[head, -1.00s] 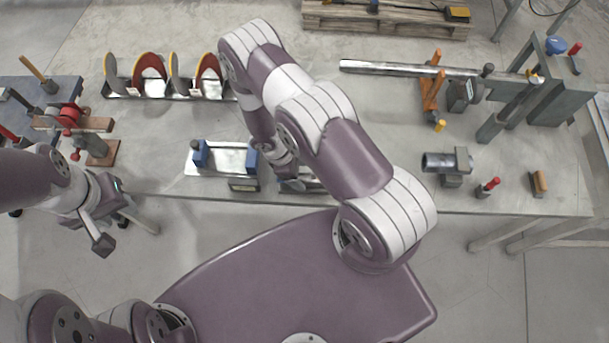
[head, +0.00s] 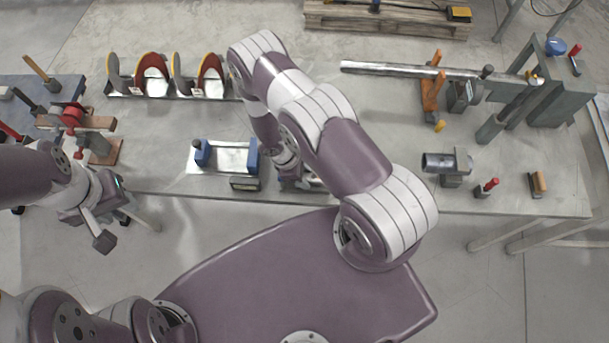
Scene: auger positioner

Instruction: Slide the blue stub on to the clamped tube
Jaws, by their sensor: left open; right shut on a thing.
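A long silvery tube (head: 385,68) lies across the back right of the bench, held at an orange-handled clamp (head: 432,90). My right gripper (head: 292,180) is near the bench's front edge, just right of a fixture with two blue end blocks (head: 203,153). It is shut on a part that is mostly hidden by my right arm, so I cannot tell its colour or shape. A blue rounded piece (head: 555,47) is at the far right; I cannot tell whether it is the stub. My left gripper (head: 112,225) is open and empty, in front of the bench at left.
Red and grey curved flights (head: 152,75) stand in a rack at back left. A short dark tube on a block (head: 440,162), a red-handled tool (head: 487,187) and a brush-like piece (head: 538,184) stand at front right. The bench between fixture and clamp is partly hidden by my arm.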

